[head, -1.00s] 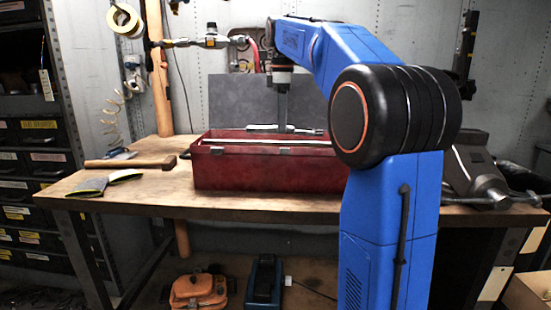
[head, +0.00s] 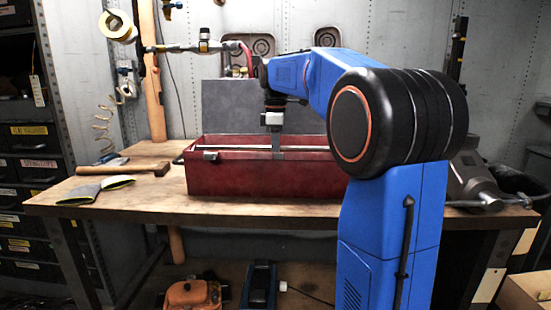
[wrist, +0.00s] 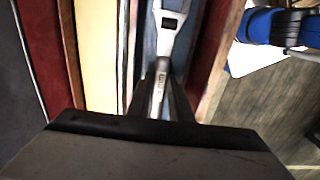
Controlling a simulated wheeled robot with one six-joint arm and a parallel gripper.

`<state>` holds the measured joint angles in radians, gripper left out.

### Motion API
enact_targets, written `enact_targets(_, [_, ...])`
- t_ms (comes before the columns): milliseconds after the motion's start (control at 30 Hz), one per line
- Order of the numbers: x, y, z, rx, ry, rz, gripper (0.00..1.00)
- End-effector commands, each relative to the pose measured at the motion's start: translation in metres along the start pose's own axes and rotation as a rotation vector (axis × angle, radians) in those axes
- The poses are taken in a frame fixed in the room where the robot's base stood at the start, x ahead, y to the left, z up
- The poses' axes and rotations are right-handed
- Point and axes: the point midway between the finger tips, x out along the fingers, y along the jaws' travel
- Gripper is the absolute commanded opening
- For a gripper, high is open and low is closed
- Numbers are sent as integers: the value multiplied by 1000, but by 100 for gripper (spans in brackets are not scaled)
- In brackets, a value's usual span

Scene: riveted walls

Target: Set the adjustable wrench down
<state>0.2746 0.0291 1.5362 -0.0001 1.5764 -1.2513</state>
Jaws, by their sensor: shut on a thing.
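The adjustable wrench (wrist: 168,38) is silver and shows in the wrist view with its jaw end at the top and its handle running down between my fingers. My gripper (wrist: 160,98) is shut on the handle. In the head view my gripper (head: 277,150) points straight down into the open red toolbox (head: 262,178), its fingertips hidden behind the front wall. The wrench cannot be made out in the head view. In the wrist view it lies lengthwise between the toolbox walls; whether it touches the floor of the box I cannot tell.
A hammer (head: 125,168) and a pair of gloves (head: 97,189) lie on the workbench (head: 150,210) left of the toolbox. A grey vise (head: 482,185) stands at the right. The grey lid (head: 230,105) stands up behind the box. Bench in front of the gloves is clear.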

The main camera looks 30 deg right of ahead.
Motion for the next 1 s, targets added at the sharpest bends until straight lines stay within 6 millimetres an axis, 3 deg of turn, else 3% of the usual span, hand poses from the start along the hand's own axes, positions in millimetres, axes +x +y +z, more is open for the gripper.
enact_targets(233, [1, 0, 0, 0, 0, 1, 0])
enact_targets(267, [2, 0, 0, 0, 0, 0, 21])
enact_targets(333, [2, 0, 0, 0, 0, 1, 37])
enact_targets(733, [-3, 0, 0, 0, 0, 0, 37])
enact_targets(1000, [-45, 1, 0, 0, 1, 4, 37])
